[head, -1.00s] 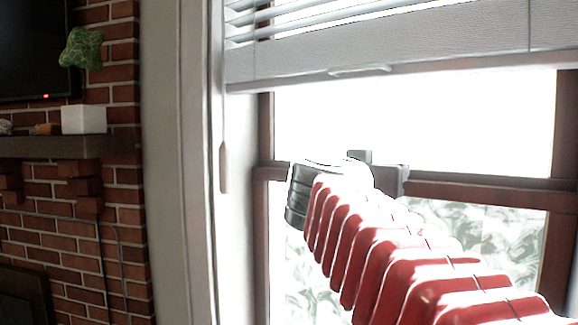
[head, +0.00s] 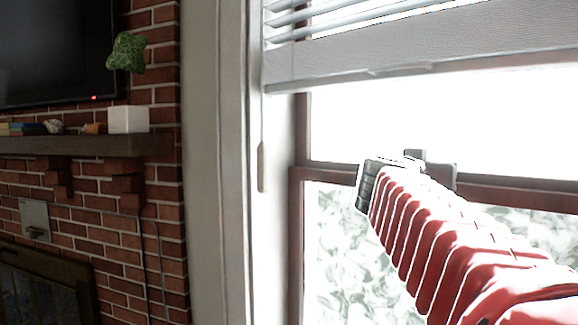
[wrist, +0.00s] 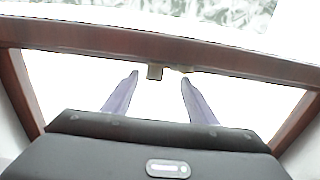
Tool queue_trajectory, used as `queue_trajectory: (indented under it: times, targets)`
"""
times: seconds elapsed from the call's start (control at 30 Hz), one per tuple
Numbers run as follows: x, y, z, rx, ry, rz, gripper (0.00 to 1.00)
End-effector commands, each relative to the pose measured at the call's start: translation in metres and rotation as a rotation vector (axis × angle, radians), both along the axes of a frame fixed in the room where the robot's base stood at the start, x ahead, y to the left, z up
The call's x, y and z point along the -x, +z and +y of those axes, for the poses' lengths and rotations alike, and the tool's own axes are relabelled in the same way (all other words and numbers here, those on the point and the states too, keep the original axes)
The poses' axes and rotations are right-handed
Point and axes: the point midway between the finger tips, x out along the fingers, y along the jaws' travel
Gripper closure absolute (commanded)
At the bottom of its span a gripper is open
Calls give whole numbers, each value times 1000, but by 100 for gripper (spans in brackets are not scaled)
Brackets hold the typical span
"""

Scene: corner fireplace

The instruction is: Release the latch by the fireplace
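A grey metal plate with a small protruding lever (head: 35,220) is on the brick wall at the left of the head view, above the fireplace opening. A small pale catch (wrist: 155,71) sits on the dark window rail in the wrist view. I cannot tell how either latch is set. My gripper fingers (wrist: 160,77) are apart and empty, pointing at the window rail, with the catch between the tips in the picture. I cannot tell whether they touch it. In the head view my red arm and dark wrist hide most of the gripper (head: 430,165).
The fireplace (head: 85,290) is at lower left, under a mantel shelf (head: 90,145) with a white planter (head: 128,119). A television (head: 55,50) hangs above. Half-raised blinds (head: 400,65) hang over the window, with a hanging cord handle (head: 262,167) at its left.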

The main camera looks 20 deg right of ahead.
Motion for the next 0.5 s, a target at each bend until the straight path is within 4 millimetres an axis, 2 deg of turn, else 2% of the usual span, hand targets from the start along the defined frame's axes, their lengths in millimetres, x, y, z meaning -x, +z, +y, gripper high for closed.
queue_trajectory:
  times: [0.07, 0.5]
  targets:
    - [0, 0, 0, 0, 0, 0, 54]
    - [0, 0, 0, 0, 0, 0, 85]
